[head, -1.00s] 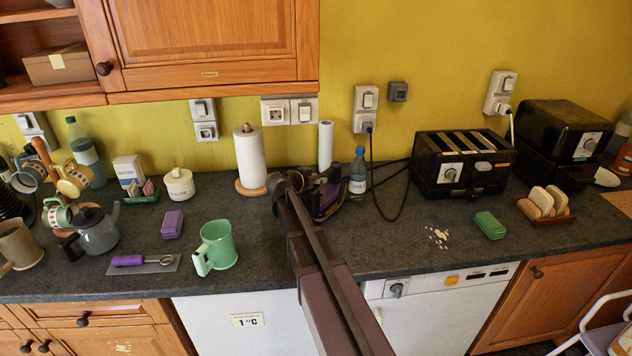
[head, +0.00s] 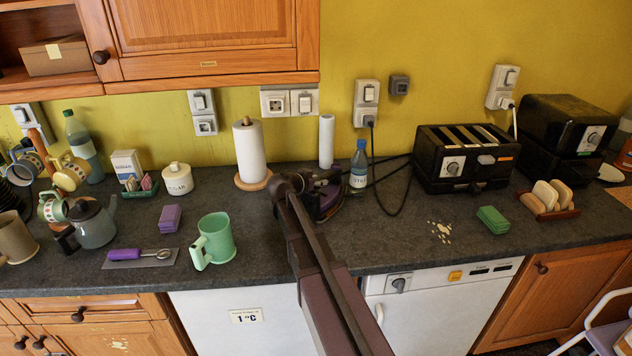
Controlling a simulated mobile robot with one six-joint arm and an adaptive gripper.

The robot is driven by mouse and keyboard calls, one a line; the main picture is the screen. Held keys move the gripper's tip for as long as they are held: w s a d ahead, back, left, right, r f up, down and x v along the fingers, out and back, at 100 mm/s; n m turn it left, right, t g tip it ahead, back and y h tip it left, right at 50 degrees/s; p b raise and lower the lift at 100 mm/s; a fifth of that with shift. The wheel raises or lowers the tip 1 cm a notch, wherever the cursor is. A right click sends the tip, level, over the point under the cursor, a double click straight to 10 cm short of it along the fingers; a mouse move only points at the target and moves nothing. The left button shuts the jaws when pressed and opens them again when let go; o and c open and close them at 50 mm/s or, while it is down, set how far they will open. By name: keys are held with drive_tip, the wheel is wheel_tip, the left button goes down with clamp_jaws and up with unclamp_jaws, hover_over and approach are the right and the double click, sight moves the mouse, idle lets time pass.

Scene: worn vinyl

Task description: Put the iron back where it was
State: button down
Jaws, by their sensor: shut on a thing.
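The dark purple and black iron (head: 328,199) is on or just above the grey counter, in front of the paper towels and left of the water bottle. Its near left part is hidden behind my arm, and I cannot tell whether its base touches the counter. My gripper (head: 311,184) is shut on the iron, with its fingertips mostly hidden. A black cord (head: 405,196) runs from the wall socket down onto the counter behind the iron.
A paper towel roll (head: 250,152) stands left of the iron, and a blue-capped bottle (head: 358,170) close to its right. A green mug (head: 214,240) stands at the front left. The counter before the toaster (head: 466,160) holds pale crumbs (head: 440,231) and green sponges (head: 493,219).

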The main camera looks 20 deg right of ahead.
drive_tip(key=shift+c, duration=1.6)
unclamp_jaws()
drive_tip(key=shift+r, duration=0.1)
drive_tip(key=shift+s+a+r+p, duration=0.25)
drive_tip(key=shift+s+a+p, duration=0.05)
drive_tip(key=shift+a+p, duration=0.1)
drive_tip(key=p+v, duration=0.4)
drive_tip(key=v, duration=0.7)
drive_tip(key=shift+f, duration=0.1)
